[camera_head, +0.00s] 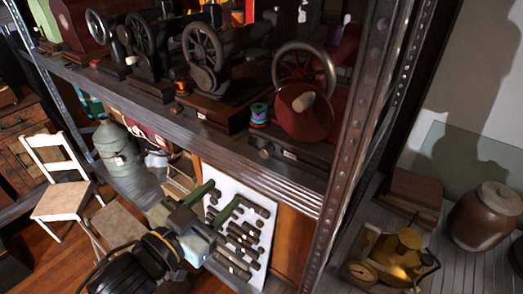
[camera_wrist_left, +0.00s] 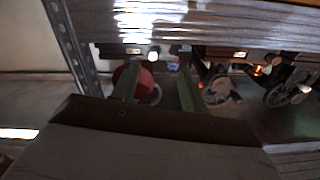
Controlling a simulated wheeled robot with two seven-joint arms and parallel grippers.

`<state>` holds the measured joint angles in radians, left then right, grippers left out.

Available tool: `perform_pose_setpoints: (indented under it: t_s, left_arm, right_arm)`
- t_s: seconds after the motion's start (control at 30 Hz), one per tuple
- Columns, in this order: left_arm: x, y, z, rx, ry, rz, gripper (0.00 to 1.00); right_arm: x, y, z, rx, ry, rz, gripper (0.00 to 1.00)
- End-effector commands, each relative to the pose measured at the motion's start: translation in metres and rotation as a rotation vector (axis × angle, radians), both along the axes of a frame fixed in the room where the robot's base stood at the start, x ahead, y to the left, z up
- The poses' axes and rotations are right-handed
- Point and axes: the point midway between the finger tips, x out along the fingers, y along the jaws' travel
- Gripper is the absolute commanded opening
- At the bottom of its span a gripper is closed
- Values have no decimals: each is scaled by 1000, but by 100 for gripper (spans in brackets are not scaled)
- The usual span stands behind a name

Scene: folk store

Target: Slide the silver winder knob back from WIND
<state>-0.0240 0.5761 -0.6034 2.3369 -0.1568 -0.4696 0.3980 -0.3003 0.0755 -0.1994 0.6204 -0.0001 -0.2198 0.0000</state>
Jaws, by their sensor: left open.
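The sewing machine nearest the right post has a large spoked handwheel (camera_head: 304,66) and a dark red round part (camera_head: 305,113) with a cream knob (camera_head: 303,102). A small rounded knob (camera_head: 264,153) is on the front of its base; I cannot tell whether it is the silver winder knob, and no WIND label is readable. My left gripper (camera_head: 226,190) is open and empty, below and left of this machine, under the shelf edge. The left wrist view looks upside down; its green fingers (camera_wrist_left: 157,76) stand apart, with the red part (camera_wrist_left: 120,77) behind the finger at picture left.
A spool of purple and teal thread (camera_head: 259,114) stands beside the machine. More machines (camera_head: 206,60) line the shelf to the left. The metal shelf post (camera_head: 358,110) rises at right. A white board with dark rolls (camera_head: 241,225) is behind my left gripper.

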Motion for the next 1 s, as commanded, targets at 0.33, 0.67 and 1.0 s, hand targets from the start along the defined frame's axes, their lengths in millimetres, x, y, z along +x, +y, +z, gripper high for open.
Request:
perform_pose_setpoints:
  t_s: [0.33, 0.67, 1.0]
  left_arm:
    - [11, -22, 23, -22, -31, -28, 44]
    - [68, -63, 22, -20, -29, -26, 44]
    - [96, -83, 21, -19, -28, -27, 44]
  right_arm:
    - [-1, -4, 6, -5, 2, 2, 32]
    - [-1, -5, 14, -6, 2, 2, 32]
    - [-1, -4, 17, -6, 2, 2, 32]
